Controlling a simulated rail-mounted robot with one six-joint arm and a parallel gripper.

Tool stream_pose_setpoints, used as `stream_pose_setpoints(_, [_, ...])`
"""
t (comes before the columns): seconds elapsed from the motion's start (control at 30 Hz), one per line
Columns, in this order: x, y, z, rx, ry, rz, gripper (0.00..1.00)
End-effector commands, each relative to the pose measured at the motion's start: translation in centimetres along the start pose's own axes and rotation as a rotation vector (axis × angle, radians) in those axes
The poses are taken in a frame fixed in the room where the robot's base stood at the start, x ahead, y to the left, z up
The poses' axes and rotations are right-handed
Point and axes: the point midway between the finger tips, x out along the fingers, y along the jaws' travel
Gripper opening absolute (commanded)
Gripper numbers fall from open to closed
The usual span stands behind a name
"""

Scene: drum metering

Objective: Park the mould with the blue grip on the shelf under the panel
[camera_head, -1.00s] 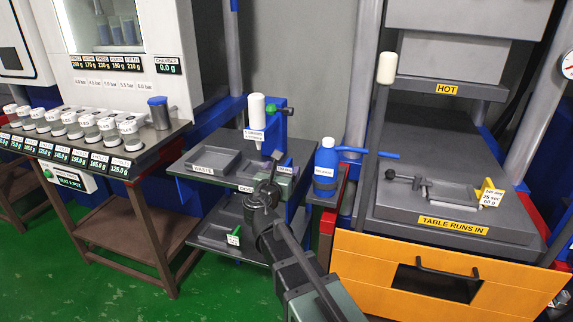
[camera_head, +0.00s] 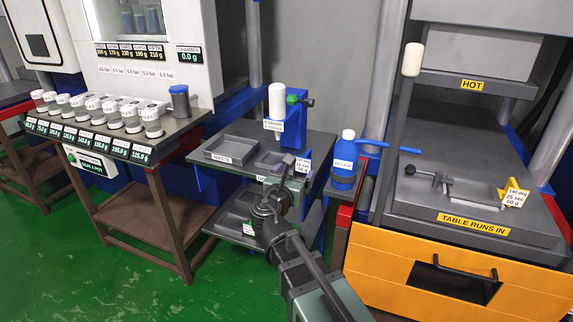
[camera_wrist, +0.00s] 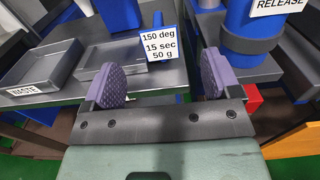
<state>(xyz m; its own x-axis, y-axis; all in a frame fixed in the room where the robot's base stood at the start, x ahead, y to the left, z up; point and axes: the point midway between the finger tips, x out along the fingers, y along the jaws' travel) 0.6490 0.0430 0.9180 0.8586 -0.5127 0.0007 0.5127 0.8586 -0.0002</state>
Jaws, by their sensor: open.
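My gripper (camera_head: 268,197) is open and empty at the front edge of the middle bench (camera_head: 318,150). In the wrist view its two purple pads (camera_wrist: 160,82) stand apart with nothing between them. A grey mould-like block with a dark handle (camera_head: 466,190) lies on the press table at the right. A lower shelf (camera_head: 232,207) lies under the middle bench, partly hidden by my arm.
The bench carries a waste tray (camera_head: 236,150) and a blue dispenser (camera_head: 292,126). A card (camera_wrist: 158,45) is close beyond my pads. A blue release bottle (camera_head: 344,160) stands at the right. Several lidded cups (camera_head: 100,110) line the left counter. Green floor (camera_head: 110,280) is clear in front.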

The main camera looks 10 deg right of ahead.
Motion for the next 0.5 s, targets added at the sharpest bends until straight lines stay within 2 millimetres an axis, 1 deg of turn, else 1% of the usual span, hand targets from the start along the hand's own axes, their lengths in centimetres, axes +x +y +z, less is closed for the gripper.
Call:
stream_pose_setpoints(0.23, [4.7, 0.1, 0.1, 0.0, 0.0, -0.003, 0.83])
stream_pose_setpoints(0.3, [5.3, 0.1, 0.1, 0.0, 0.0, -0.001, 0.83])
stream_pose_setpoints(0.43, [5.6, 0.1, 0.1, 0.0, 0.0, 0.0, 0.83])
stream_pose_setpoints(0.5, [6.4, 0.2, 0.2, 0.0, 0.0, -0.001, 0.83])
